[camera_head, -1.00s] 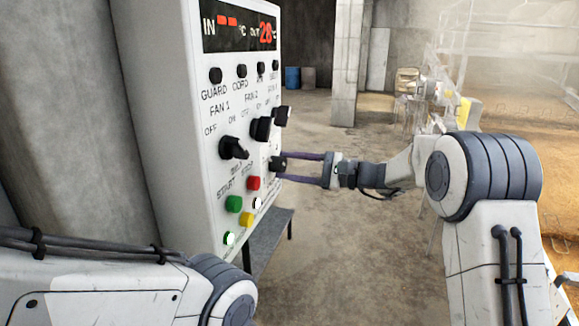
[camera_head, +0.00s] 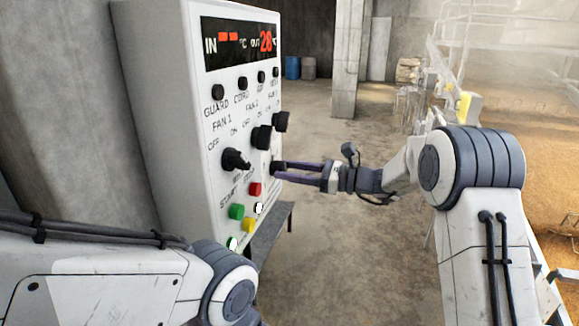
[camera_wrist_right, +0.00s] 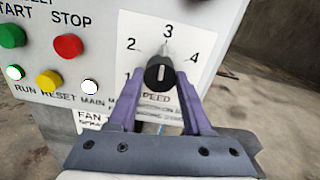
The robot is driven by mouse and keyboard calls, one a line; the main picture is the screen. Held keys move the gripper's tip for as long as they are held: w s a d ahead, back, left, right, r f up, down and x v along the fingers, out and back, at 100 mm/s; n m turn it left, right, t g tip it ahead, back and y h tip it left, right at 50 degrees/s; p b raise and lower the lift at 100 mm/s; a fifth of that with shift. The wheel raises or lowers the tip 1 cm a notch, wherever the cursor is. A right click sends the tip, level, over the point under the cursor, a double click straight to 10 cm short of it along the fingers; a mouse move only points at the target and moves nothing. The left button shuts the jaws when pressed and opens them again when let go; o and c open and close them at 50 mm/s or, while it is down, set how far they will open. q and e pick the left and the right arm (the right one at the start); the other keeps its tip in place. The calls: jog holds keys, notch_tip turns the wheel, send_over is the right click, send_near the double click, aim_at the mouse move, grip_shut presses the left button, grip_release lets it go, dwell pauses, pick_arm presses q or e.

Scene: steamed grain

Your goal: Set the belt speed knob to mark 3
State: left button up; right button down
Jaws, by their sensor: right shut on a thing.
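The belt speed knob is a small black knob (camera_wrist_right: 160,74) with a white line, on a white dial plate marked 1, 2, 3 and 4 in the right wrist view. The white line stands nearly upright, pointing roughly toward the mark 3 (camera_wrist_right: 168,32). My right gripper (camera_wrist_right: 160,92) is shut on the knob, one purple finger on each side. In the head view this gripper (camera_head: 280,170) reaches the panel's lower right edge from the right, and the dial is too small to read there. My left gripper is out of view; only its arm shows.
The white control panel (camera_head: 160,130) has a display (camera_head: 240,42) and larger black fan knobs (camera_head: 235,159) above and left of my right gripper. Green, red and yellow buttons sit close by, with the red one (camera_wrist_right: 68,45) left of the dial. Open floor lies right of the panel.

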jog(key=shift+f+m, duration=0.1)
jog(key=shift+m, duration=0.2)
dwell(0.4)
jog(key=shift+c, duration=1.7)
grip_release()
jog(key=shift+d, duration=0.1)
jog(key=shift+s+d, duration=0.1)
jog(key=shift+d, duration=0.2)
jog(key=b+v, duration=0.4)
jog(key=v, duration=0.5)
jog(key=shift+d, duration=0.3)
